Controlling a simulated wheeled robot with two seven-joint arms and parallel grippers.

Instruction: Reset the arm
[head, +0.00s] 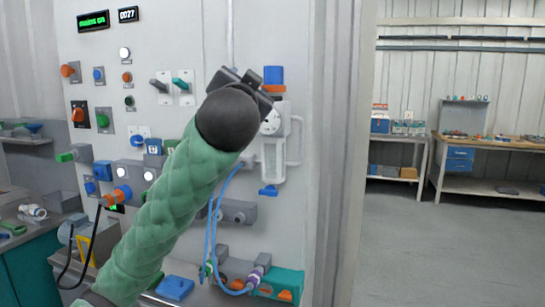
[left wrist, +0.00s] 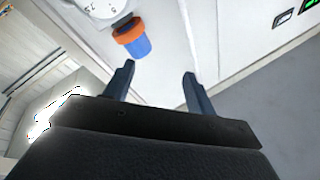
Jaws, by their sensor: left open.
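My left arm, in a green padded sleeve, reaches up from the lower left in the head view. Its left gripper (head: 238,80) is in front of the pale wall panel (head: 190,40), partly hidden behind its dark wrist. In the left wrist view the left gripper (left wrist: 158,70) is open, its two fingers apart with nothing between them. A blue cap with an orange ring (left wrist: 132,38) lies beyond the left finger, apart from it. In the head view the blue-capped vessel (head: 272,155) with a pale handle is just right of the wrist. My right gripper is not in view.
The panel carries several knobs, switches and buttons, with a green-lit display (head: 93,20) at the top. Blue hoses (head: 213,225) hang below the wrist. A bench (head: 490,143) stands at the far right. The floor (head: 440,250) there is clear.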

